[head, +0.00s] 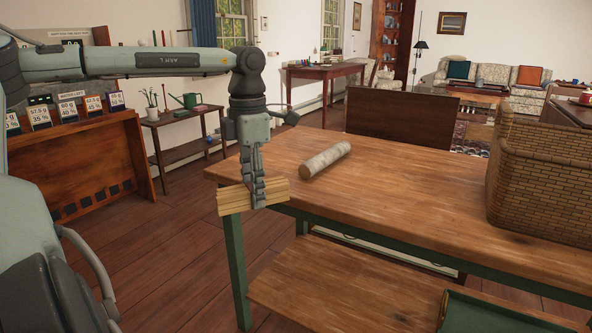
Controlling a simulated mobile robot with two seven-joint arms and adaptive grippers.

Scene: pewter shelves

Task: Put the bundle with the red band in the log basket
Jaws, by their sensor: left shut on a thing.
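My left gripper (258,198) is shut on a bundle of pale wooden sticks (232,202) at the left corner of the table. The bundle lies crosswise in the fingers, roughly level. The fingers cover its middle, and I see no red band on the parts that show. I cannot tell whether the bundle touches the table edge. A brown woven basket (535,190), likely the log basket, stands on the right end of the tabletop. Its inside is hidden from here. My right gripper is not in view.
A pale birch log (326,160) lies on the wooden table (400,200), between the bundle and the basket. Bare tabletop stretches in front of the log. A dark board (400,117) stands behind the table. A green object (510,312) is on the lower shelf.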

